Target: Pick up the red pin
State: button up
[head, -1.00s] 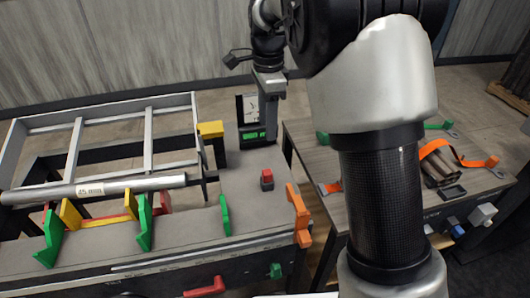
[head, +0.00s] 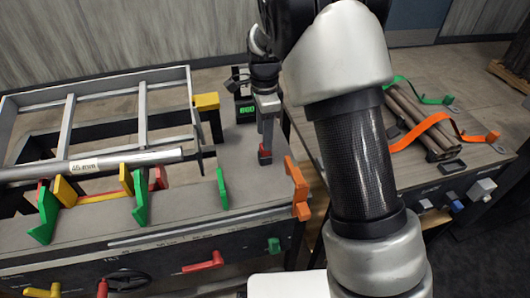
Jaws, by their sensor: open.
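The red pin (head: 265,153) stands upright in a small dark base on the grey workbench, left of the orange bracket at the bench's right end. My gripper (head: 267,143) points down directly over the pin, its grey fingers reaching the pin's top or just around it. The jaws are open. The fingers partly hide the pin, and I cannot tell whether they touch it.
A device with a green display (head: 246,110) stands close behind my gripper. A green bracket (head: 223,188) and an orange bracket (head: 297,188) flank the pin. A metal tube (head: 125,160) and a grey frame (head: 140,115) lie left. A second table (head: 420,183) holds brown rods.

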notch_tip(320, 180, down, 4)
jog(key=shift+b, duration=0.3)
grip_shut()
jog(key=shift+w+r, duration=0.1)
jog(key=shift+r, duration=0.05)
notch_tip(320, 180, up, 10)
jog(key=p, duration=0.2)
